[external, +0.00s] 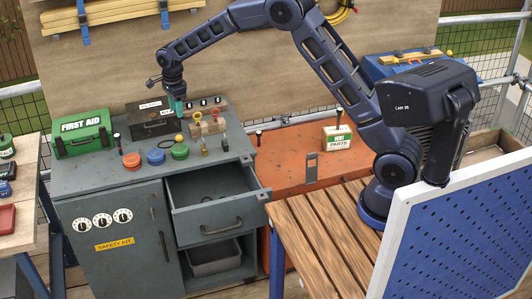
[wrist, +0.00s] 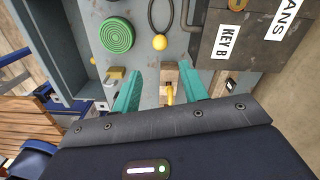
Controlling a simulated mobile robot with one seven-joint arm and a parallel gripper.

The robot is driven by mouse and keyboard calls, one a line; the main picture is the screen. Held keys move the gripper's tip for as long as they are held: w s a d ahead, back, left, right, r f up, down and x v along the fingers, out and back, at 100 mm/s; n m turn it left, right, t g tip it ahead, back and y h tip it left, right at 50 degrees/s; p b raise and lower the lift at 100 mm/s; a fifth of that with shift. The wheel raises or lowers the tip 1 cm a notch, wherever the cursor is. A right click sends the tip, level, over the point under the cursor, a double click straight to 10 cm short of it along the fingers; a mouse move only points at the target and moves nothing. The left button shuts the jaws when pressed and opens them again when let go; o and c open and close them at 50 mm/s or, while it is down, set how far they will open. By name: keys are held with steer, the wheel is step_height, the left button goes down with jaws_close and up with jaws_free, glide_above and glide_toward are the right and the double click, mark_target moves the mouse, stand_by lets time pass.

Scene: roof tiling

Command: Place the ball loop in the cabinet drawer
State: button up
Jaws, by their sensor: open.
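The ball loop, a yellow ball (wrist: 160,42) on a dark cord loop, lies on the grey cabinet top. In the external view its ball (external: 179,138) shows just below my gripper (external: 177,106). In the wrist view my gripper (wrist: 158,76) has its teal fingers apart, with the ball just beyond the tips and not between them. A wooden block (wrist: 168,76) with a yellow piece shows between the fingers. The cabinet drawer (external: 207,230) is pulled out at the front right of the cabinet (external: 110,190). A small dark shape is inside it.
A green first aid box (external: 82,136) and a dark key box (external: 150,123) stand at the back. Red, blue and green discs (external: 180,151) lie along the front. A wooden rack (external: 208,127) with coloured loops and small padlocks (external: 225,145) stand right. A grey bin sits below the drawer.

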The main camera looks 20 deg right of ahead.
steer(key=shift+r, duration=0.2)
steer(key=s+d+r+n+t, duration=0.1)
steer(key=s+d+r+n, duration=0.1)
steer(key=d+r, duration=0.7)
steer(key=s+d+r+n, duration=0.2)
steer(key=d+r, duration=0.4)
steer(key=d, duration=0.6)
steer(key=s+d+r+n+t, duration=0.1)
steer(key=s+d+r+n, duration=0.2)
steer(key=d+r, duration=0.6)
steer(key=s+d+f+n+t, duration=0.1)
steer(key=s+d+n, duration=0.6)
steer(key=s+d, duration=1.7)
steer(key=s+t, duration=0.1)
steer(key=s, duration=0.2)
steer(key=shift+d+f+n+t, duration=0.15)
steer(key=shift+d+n+t, duration=0.1)
steer(key=shift+n+t, duration=0.05)
steer(key=shift+o, duration=0.6)
steer(key=shift+s+d+f, duration=0.2)
steer(key=shift+s+f, duration=0.05)
steer(key=shift+s, duration=0.2)
